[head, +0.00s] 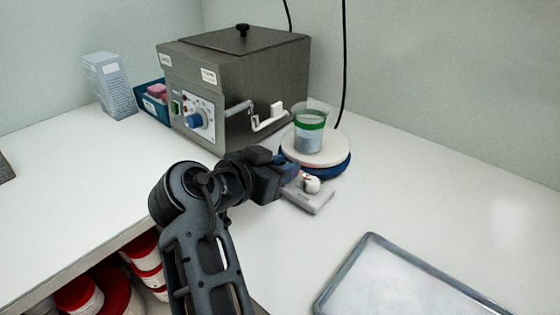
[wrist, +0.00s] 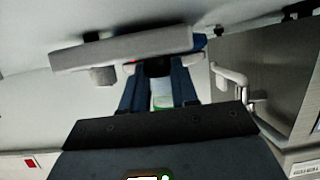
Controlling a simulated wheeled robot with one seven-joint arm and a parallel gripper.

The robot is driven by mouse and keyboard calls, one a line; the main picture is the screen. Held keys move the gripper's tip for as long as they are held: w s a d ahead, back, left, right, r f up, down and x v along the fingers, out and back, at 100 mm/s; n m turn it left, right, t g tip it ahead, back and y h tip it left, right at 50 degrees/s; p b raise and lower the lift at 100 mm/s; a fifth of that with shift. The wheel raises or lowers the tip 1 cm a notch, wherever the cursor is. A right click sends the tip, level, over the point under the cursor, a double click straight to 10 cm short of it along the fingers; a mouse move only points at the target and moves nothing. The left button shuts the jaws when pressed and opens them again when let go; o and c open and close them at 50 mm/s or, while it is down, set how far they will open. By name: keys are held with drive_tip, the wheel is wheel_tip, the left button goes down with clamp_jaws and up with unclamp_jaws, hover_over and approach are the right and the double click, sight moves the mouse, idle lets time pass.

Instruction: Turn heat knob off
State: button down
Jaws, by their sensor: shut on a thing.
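A hotplate with a round white top (head: 318,150), a blue rim and a grey control base (head: 312,200) stands right of the mill. A white knob (head: 312,184) shows on its front, free of my gripper; it also shows in the wrist view (wrist: 103,76). My gripper (head: 297,176) reaches the hotplate's front from the left. In the wrist view its blue fingers (wrist: 158,70) are shut around a knob on the base, beside the free one. The fingers mostly hide the held knob, and I cannot read its label or setting.
A beaker with a green band (head: 310,128) stands on the hotplate. A metal tray (head: 400,285) lies front right. The counter between is clear.

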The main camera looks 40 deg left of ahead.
drive_tip(key=n+y+p, duration=0.1)
drive_tip(key=y, duration=0.1)
drive_tip(key=n+g+y+p, duration=0.1)
drive_tip(key=n+y, duration=0.1)
drive_tip(key=d+n+y+p, duration=0.1)
drive_tip(key=n+y+p, duration=0.1)
drive_tip(key=shift+w+r, duration=0.1)
drive_tip(key=shift+r, duration=0.1)
drive_tip(key=n+g+y+p, duration=0.2)
drive_tip(key=n+y+p, duration=0.1)
drive_tip(key=shift+w+f, duration=0.1)
drive_tip(key=shift+n, duration=0.3)
drive_tip(key=shift+f, duration=0.1)
drive_tip(key=c, duration=0.9)
unclamp_jaws()
drive_tip(key=shift+o, duration=0.2)
